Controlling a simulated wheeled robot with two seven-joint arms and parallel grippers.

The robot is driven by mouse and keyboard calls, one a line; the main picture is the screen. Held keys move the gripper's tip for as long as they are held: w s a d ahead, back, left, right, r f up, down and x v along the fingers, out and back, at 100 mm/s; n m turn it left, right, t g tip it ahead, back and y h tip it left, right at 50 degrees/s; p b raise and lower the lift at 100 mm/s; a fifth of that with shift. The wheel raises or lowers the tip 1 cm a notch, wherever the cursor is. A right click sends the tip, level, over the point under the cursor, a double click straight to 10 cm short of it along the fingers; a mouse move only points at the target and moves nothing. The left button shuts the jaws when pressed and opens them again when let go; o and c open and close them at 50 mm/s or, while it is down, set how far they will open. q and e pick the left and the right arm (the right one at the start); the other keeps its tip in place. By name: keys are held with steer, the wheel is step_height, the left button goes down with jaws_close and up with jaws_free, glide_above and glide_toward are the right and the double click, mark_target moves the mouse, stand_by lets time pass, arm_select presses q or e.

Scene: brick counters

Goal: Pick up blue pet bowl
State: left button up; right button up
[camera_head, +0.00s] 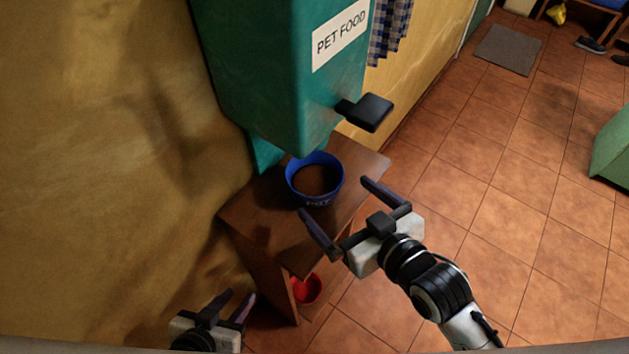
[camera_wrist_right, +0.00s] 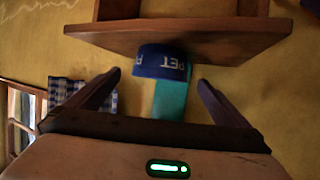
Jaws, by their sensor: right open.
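The blue pet bowl (camera_head: 316,201) stands upright on a small wooden table (camera_head: 248,213), under the teal pet food dispenser (camera_head: 262,70). Brown food fills it and PET is lettered on its side. My right gripper (camera_head: 342,213) is open and empty, just in front of the bowl, its fingers pointing toward it. In the right wrist view the bowl (camera_wrist_right: 163,62) shows beyond and between the two fingertips (camera_wrist_right: 152,79), apart from them. My left gripper (camera_head: 239,297) is low at the bottom left, away from the bowl, its fingers apart.
A red bowl (camera_head: 306,289) sits lower down, below the table top. A black lever (camera_head: 366,112) sticks out from the dispenser above the table. The yellow wall (camera_head: 90,150) closes off the left side. The tiled floor (camera_head: 480,200) is open at the right.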

mark_target(330, 193)
steer(key=x, duration=0.4)
steer(key=shift+a+r, duration=0.1)
steer(key=shift+x, duration=3)
steer(key=c, duration=1.1)
steer(key=shift+r, duration=0.1)
